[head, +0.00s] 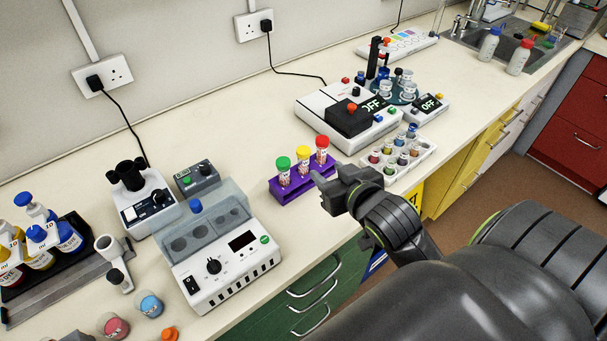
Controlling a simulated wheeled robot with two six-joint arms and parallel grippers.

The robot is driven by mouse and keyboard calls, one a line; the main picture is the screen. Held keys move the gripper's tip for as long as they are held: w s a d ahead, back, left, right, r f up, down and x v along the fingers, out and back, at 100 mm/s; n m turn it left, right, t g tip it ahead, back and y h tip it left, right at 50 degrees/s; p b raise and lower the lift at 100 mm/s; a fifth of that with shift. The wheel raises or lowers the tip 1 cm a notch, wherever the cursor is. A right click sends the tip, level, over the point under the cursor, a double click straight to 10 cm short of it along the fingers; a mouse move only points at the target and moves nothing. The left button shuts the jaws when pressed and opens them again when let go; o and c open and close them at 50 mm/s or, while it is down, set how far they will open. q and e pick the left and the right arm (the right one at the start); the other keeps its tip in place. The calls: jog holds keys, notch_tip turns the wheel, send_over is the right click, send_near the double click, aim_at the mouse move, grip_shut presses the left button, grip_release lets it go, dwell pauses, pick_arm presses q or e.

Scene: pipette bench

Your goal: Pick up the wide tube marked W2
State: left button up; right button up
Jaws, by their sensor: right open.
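Three wide tubes stand upright in a purple rack (290,190) near the middle of the bench: one with a green cap (283,164), one with a yellow cap (303,153) and one with a red cap (322,143). Each has a white label with dark marks, too small to read, so I cannot tell which is W2. My right gripper (322,193) is open and empty, just right of and in front of the rack's right end. Its fingers point left. My left gripper is not in view.
A white device with a clear cover (225,265) stands left of the rack. Behind and right are a white-and-black instrument (352,115) and a white tray (398,158) of small vials. Bottles stand at far left. The bench behind the rack is clear.

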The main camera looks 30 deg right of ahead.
aim_at(306, 154)
jog(key=b+x, duration=0.2)
jog(key=x, duration=0.8)
jog(key=shift+s+b, duration=0.1)
jog(key=shift+b, duration=0.3)
jog(key=shift+p+x, duration=0.3)
jog(key=shift+x, duration=0.65)
jog(key=shift+p+x, duration=0.3)
jog(key=shift+x, duration=1.7)
jog(key=shift+r, duration=0.2)
grip_shut()
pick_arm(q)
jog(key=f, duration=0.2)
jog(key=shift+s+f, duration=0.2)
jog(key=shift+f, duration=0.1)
pick_arm(e)
jog(key=shift+d, duration=0.1)
